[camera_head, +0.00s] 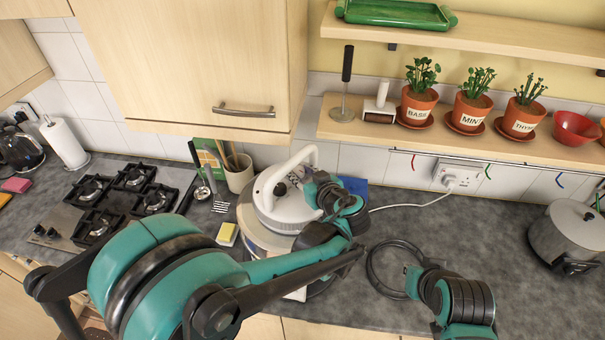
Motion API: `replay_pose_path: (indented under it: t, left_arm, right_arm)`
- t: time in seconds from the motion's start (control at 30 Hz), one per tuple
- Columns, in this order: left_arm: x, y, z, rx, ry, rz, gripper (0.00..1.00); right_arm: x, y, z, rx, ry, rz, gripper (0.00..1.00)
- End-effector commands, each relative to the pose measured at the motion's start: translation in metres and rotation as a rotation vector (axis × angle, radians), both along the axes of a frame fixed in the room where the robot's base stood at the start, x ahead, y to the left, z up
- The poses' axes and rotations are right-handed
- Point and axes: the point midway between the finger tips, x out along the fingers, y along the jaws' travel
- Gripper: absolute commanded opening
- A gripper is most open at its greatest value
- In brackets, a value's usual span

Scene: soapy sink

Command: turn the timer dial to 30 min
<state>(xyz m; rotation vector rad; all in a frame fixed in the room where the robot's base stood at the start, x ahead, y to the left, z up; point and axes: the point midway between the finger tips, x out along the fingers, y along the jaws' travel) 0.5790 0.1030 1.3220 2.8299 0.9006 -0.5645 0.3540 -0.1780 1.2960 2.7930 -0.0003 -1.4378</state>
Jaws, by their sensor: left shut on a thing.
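The white lid (290,211) of a round countertop cooker has an arched white handle (283,166) and stands in the middle of the counter. A dark round dial (280,189) shows on the lid's top, left of my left gripper. My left gripper (312,189) is at the right part of the lid top, shut on what looks like the timer dial, which my wrist mostly hides. The dial's marks and pointer cannot be read. My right gripper (413,279) is low over the counter at the right, away from the cooker; its fingers cannot be made out clearly.
A black ring (371,267) lies on the counter between the cooker and my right arm. A gas hob (65,226) is at left, a sponge (227,234) and utensil pot (239,178) beside the cooker. A shelf (467,139) holds potted herbs above.

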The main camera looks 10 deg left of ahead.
Motion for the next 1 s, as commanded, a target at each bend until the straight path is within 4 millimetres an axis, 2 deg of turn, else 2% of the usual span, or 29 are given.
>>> replay_pose_path:
  t: [0.6,1.0]
  left_arm:
    - [-0.0044,0.0103,0.0004,-0.001,-0.003,-0.393,0.03]
    - [-0.0041,0.0105,0.001,0.002,-0.002,-0.485,0.03]
  right_arm:
    - [-0.0001,0.0,-0.0082,0.0,0.0,0.0,0.0]
    - [0.0,0.0,-0.0087,0.0,0.0,0.0,0.0]
